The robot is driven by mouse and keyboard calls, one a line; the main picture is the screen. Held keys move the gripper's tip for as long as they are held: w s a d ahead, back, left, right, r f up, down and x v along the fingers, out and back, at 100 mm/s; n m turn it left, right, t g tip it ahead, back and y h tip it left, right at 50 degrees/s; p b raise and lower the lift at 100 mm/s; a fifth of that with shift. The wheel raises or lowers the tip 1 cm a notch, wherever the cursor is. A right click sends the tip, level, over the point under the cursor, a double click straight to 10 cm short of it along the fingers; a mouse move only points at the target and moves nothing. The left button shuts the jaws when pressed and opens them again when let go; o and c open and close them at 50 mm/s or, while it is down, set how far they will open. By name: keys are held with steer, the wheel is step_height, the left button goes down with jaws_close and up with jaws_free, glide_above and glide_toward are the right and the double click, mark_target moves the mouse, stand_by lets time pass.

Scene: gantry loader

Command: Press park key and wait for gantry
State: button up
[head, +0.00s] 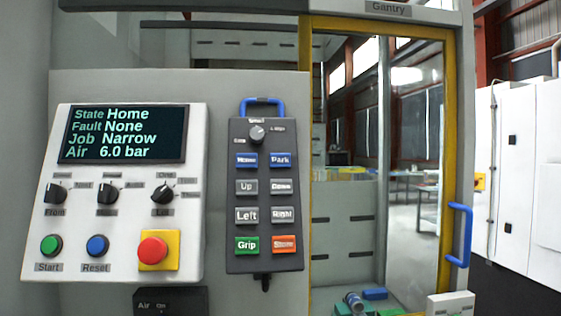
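The blue Park key (281,160) is at the upper right of the dark pendant (265,215), beside the blue Home key (246,160). The pendant hangs upright on the grey panel under a blue hook. The display (125,134) on the white control box reads State Home, Fault None, Job Narrow, Air 6.0 bar. The sign Gantry (388,9) is above the yellow-framed glass door (420,160). The gantry itself cannot be made out behind the glass. My gripper is not in view.
The control box (40,230) carries black selector knobs, a green Start button, a blue Reset button and a red stop button (153,251) on yellow. A blue door handle (464,235) sticks out at the right. Blue and green items (375,294) lie low behind the door.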

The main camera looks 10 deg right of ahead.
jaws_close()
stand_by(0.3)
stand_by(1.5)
